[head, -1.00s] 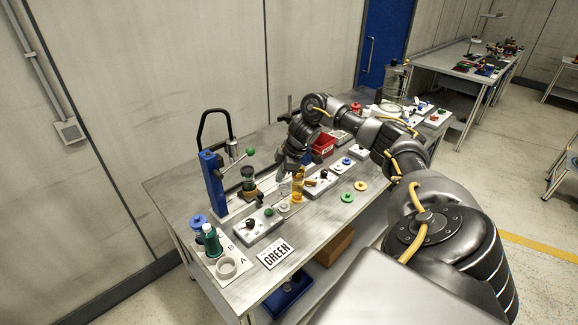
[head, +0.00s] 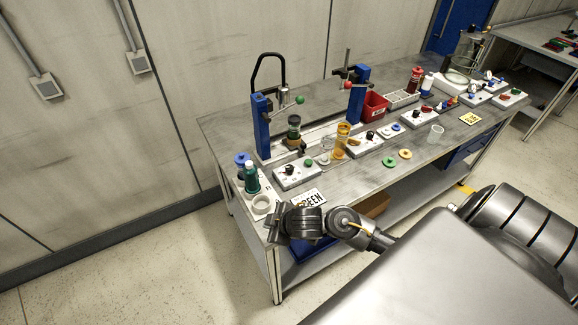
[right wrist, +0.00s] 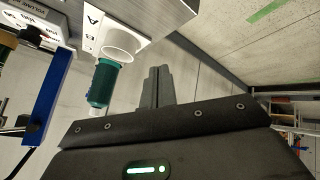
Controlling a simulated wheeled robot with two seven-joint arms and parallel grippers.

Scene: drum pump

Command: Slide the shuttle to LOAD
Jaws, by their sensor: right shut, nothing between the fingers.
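The shuttle (head: 297,144) is a small tan and dark carriage at the left part of the pale rail (head: 322,134), just right of the left blue post (head: 262,127). A dark jar with a green band (head: 293,125) stands upright on it. Any LOAD marking is too small to read. My right gripper (head: 274,224) is shut and empty at the table's front left corner, away from the shuttle. In the right wrist view its closed fingers (right wrist: 157,86) are beside a green bottle (right wrist: 104,84) and a white ring (right wrist: 121,42), with a gap. My left gripper is out of view.
An amber bottle (head: 341,140) and a control box (head: 297,173) stand in front of the rail. A second blue post (head: 358,93) and red bin (head: 375,105) are farther right. Floor left of the table is clear.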

